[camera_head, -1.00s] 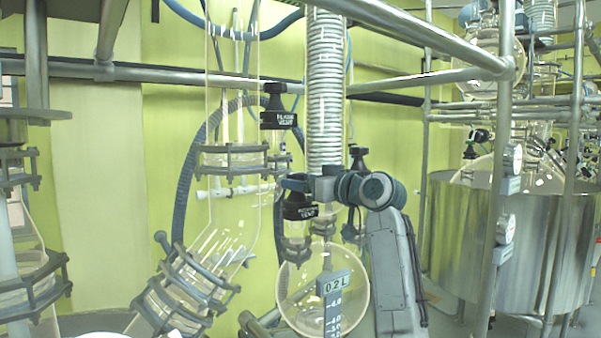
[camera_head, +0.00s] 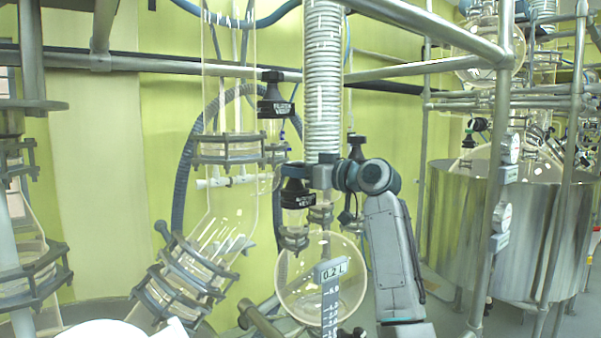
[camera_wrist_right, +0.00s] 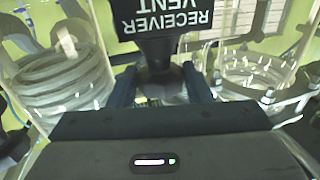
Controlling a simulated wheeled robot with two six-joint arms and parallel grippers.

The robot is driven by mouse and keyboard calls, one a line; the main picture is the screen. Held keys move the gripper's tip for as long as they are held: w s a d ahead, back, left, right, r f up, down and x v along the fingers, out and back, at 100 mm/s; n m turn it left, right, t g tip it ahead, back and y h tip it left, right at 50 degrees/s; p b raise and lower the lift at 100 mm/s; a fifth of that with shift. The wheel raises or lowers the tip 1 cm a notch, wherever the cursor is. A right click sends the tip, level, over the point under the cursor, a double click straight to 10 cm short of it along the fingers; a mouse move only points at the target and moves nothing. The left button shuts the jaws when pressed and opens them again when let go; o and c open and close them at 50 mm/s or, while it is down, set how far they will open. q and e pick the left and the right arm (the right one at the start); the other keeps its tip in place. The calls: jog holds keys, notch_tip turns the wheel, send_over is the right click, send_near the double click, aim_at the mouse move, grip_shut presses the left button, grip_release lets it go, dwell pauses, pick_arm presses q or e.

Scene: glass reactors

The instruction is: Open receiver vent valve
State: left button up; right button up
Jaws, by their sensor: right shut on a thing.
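The receiver vent valve (camera_head: 297,192) is a black knob with a label, above the round glass receiver (camera_head: 300,284) in the head view. In the right wrist view its black label (camera_wrist_right: 165,18) reads "RECEIVER VENT" upside down. My right gripper (camera_head: 305,176) comes from the right and is shut on the valve's black handle; the fingers (camera_wrist_right: 160,90) stand on both sides of the black stem in the wrist view. How far the valve is turned cannot be told. My left gripper is not in view.
A second black valve (camera_head: 275,95) with a label sits above and left. A coiled glass condenser (camera_head: 322,90) rises behind my gripper. A metal rail (camera_head: 430,30) crosses at upper right. A steel vessel (camera_head: 455,230) stands at right. A glass elbow (camera_head: 225,225) is at left.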

jog(key=shift+w+d+n+g+y, duration=0.15)
jog(key=shift+n+g+y, duration=0.7)
jog(key=shift+g, duration=0.45)
jog(key=shift+w+d+n+g+y, duration=0.1)
jog(key=shift+n+g+y, duration=0.55)
jog(key=shift+n+g, duration=0.55)
jog(key=shift+a, duration=0.1)
jog(key=o, duration=0.8)
jog(key=shift+o, duration=1)
jog(key=shift+s+r, duration=0.2)
jog(key=shift+s, duration=0.05)
